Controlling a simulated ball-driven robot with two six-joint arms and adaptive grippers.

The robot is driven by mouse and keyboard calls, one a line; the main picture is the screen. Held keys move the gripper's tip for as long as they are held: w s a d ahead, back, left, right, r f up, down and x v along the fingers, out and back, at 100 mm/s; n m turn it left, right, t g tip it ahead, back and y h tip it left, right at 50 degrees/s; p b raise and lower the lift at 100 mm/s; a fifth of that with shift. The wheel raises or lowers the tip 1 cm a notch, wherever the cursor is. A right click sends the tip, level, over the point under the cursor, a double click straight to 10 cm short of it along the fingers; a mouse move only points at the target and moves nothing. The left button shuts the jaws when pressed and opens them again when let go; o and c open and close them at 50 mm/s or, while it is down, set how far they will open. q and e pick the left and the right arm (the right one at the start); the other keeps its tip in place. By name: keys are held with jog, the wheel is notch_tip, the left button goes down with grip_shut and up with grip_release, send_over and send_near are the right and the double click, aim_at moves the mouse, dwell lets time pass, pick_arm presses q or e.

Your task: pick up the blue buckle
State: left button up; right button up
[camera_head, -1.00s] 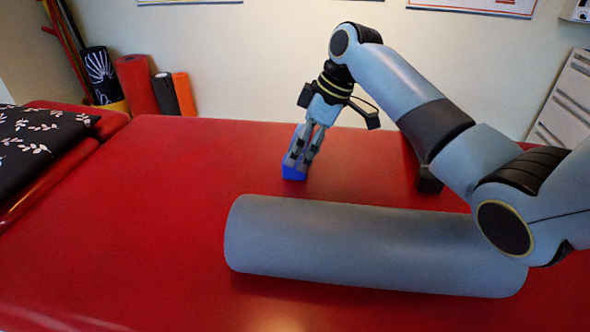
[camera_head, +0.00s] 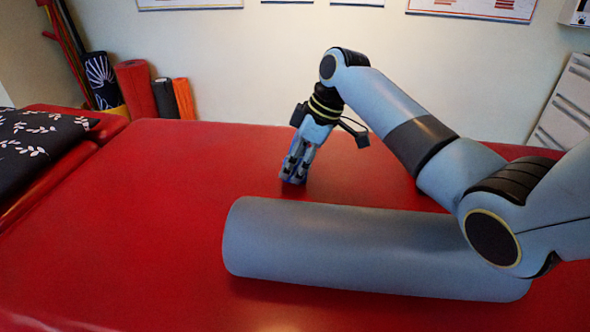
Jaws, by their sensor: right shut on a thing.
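My right gripper (camera_head: 293,176) reaches down over the red treatment table (camera_head: 160,220), behind the grey roll. Its fingers are shut on the blue buckle, which is mostly hidden by the fingers; only bluish bits show between and beside the tips. The tips are at or very near the table top, and I cannot tell whether the buckle is clear of it. My left gripper is not in view.
A grey foam roll (camera_head: 330,250) lies across the table in front of the gripper, under my right arm. A black leaf-patterned cushion (camera_head: 40,145) is at the left. Rolled mats (camera_head: 135,88) stand by the wall.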

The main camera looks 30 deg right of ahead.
jog(key=shift+r, duration=0.65)
notch_tip(320, 180, up, 3)
jog(key=shift+w+f+p, duration=0.1)
jog(key=shift+f+p, duration=0.05)
jog(key=shift+p, duration=0.4)
jog(key=s+r+p, duration=0.1)
jog(key=s+r, duration=0.2)
jog(key=s, duration=0.3)
jog(key=s+d+r+p, duration=0.1)
jog(key=s+r+p, duration=0.1)
jog(key=s+r, duration=0.2)
jog(key=shift+s+d, duration=0.2)
jog(key=shift+s, duration=0.65)
jog(key=shift+a, duration=0.1)
